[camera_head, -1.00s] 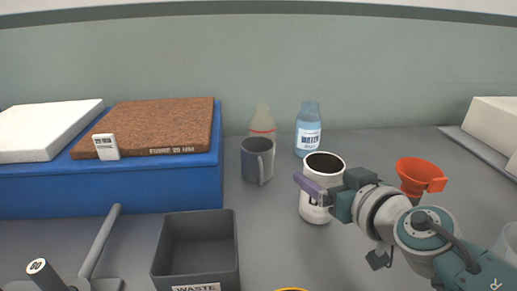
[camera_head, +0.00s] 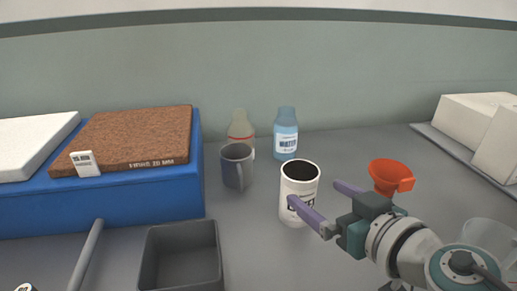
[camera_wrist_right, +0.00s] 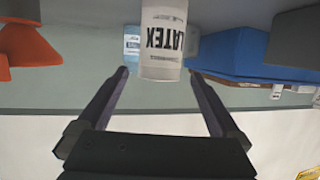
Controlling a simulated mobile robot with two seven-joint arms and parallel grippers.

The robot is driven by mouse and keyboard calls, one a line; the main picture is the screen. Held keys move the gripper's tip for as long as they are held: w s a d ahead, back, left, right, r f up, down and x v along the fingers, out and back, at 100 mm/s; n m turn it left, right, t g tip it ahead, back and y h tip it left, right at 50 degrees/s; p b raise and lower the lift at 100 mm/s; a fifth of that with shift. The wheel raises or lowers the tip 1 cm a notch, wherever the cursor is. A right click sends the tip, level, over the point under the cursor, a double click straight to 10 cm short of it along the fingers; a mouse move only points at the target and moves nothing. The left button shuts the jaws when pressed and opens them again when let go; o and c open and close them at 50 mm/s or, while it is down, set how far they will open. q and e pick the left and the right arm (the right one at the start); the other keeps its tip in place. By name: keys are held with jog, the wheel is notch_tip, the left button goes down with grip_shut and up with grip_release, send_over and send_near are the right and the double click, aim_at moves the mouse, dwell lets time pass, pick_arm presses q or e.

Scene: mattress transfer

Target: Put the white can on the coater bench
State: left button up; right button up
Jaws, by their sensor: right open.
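The white can (camera_head: 311,187) stands upright on the grey worktop (camera_head: 265,255), with a dark top and a black-lettered label. In the right wrist view the can (camera_wrist_right: 163,42) shows the word LATEX. My right gripper (camera_head: 314,192) is open at the can's right side. One purple finger crosses in front of the can's lower part and the other is off to its right. In the wrist view the can appears beyond and between the two fingertips; I cannot tell whether they touch it. My left gripper is out of view. I cannot tell which surface is the coater bench.
An orange funnel (camera_head: 389,176) is close to my right gripper. A blue platform (camera_head: 100,202) with slabs and a grey bin (camera_head: 180,235) are left.

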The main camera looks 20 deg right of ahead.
jog(key=s+d+r+m+g+h, duration=0.2)
jog(key=s+d+r+m+h, duration=0.3)
jog(key=s+d+r+h, duration=0.3)
jog(key=s+a+f+n+g+y, duration=0.3)
jog(key=s+a+g+y, duration=0.1)
jog(key=s+a, duration=0.2)
jog(key=s+a+f+n+g+y, duration=0.3)
jog(key=s+a+n+g+y, duration=0.1)
jog(key=a, duration=0.5)
jog(key=shift+s+g+y, duration=0.4)
jog(key=shift+s+g, duration=0.1)
jog(key=shift+s, duration=0.75)
